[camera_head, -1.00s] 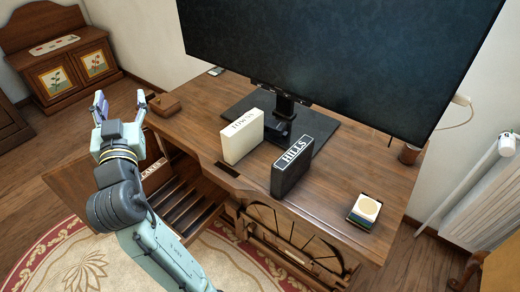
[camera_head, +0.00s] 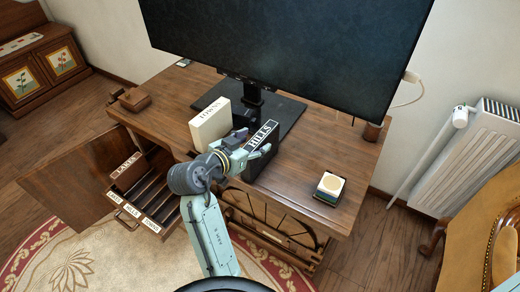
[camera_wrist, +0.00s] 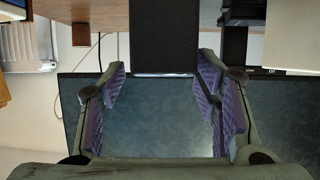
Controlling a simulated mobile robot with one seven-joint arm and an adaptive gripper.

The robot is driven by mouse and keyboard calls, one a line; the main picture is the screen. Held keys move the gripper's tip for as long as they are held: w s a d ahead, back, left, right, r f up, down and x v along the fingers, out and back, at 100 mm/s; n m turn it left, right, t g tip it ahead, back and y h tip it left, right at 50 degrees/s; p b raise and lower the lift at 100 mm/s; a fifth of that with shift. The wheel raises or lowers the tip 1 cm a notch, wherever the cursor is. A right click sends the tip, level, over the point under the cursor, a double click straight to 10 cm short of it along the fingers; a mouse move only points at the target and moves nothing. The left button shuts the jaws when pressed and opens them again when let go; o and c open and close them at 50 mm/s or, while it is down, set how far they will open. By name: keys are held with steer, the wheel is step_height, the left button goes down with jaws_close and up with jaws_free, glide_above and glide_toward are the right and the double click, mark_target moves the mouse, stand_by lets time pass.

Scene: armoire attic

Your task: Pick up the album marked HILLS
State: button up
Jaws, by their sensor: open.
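The black album marked HILLS (camera_head: 264,134) stands upright on the wooden desk (camera_head: 335,150), its white label facing up. My gripper (camera_head: 252,146) is at the album's near side, partly covering it. In the wrist view, the dark album (camera_wrist: 165,35) reaches in from the top between the spread fingertips of my gripper (camera_wrist: 161,68). Gaps seem to show on both sides, so it is not clasped. The lower part of the album is partly hidden by my gripper in the head view.
A cream album marked TOWNS (camera_head: 210,124) stands just left of HILLS. A large monitor (camera_head: 290,45) rises behind both. A small stack with a round-topped pad (camera_head: 329,186) lies at right. An open slotted drawer (camera_head: 150,195) holds a LAKES album (camera_head: 126,165).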

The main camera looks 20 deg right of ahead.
mark_target(257, 140)
steer(key=p+x, duration=0.1)
steer(key=x, duration=0.3)
steer(key=shift+w+d+f, duration=0.1)
steer(key=shift+w+d, duration=0.1)
steer(key=shift+w, duration=0.05)
jaws_close()
stand_by(0.5)
stand_by(0.4)
